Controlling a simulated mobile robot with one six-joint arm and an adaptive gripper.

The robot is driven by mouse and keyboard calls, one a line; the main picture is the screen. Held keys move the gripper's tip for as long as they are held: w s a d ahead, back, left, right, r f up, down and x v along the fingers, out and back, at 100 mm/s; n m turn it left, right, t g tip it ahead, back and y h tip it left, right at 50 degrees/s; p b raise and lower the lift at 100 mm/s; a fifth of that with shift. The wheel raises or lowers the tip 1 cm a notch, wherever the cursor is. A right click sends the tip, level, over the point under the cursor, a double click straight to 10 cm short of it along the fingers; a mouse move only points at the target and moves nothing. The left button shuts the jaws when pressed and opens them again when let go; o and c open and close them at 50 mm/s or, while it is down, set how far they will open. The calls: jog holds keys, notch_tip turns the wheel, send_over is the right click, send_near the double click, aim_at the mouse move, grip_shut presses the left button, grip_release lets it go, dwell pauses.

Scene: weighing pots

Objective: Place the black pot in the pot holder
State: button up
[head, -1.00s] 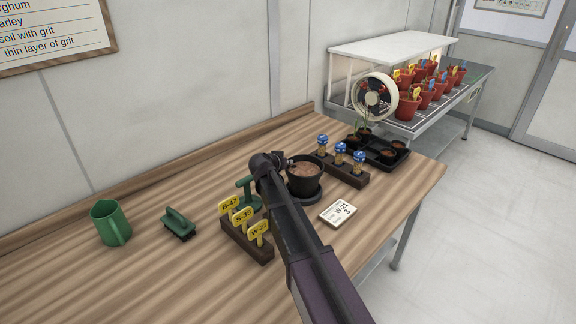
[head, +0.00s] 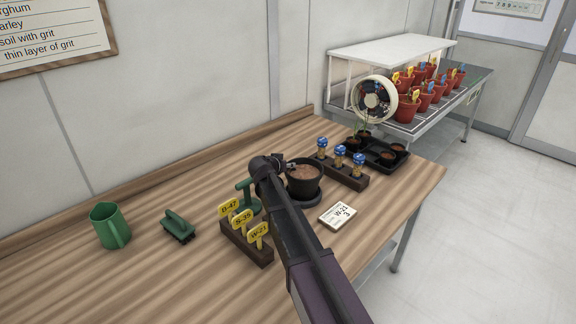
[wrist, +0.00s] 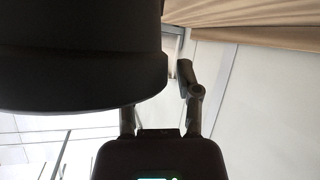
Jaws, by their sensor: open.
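The black pot (head: 305,184) is filled with brown soil and stands upright over a round black base (head: 307,202) on the table. The base may be the pot holder; I cannot tell for sure. My gripper (head: 284,163) is open at the pot's left back rim, partly hidden by my arm. In the wrist view the dark pot (wrist: 80,75) fills the upper left and hides most of one finger. The other finger (wrist: 189,88) stands just right of the pot with a narrow gap showing.
A label block (head: 246,243) and green stamp-like tool (head: 246,195) stand left of the pot. A card (head: 338,215), vial rack (head: 346,174) and black tray (head: 398,161) lie right. A green mug (head: 110,226) and brush (head: 178,225) are farther left.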

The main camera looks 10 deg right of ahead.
jog(key=p+v, duration=0.5)
jog(key=v, duration=0.7)
jog(key=shift+p, duration=0.35)
jog(key=shift+r, duration=0.1)
jog(key=shift+r, duration=0.15)
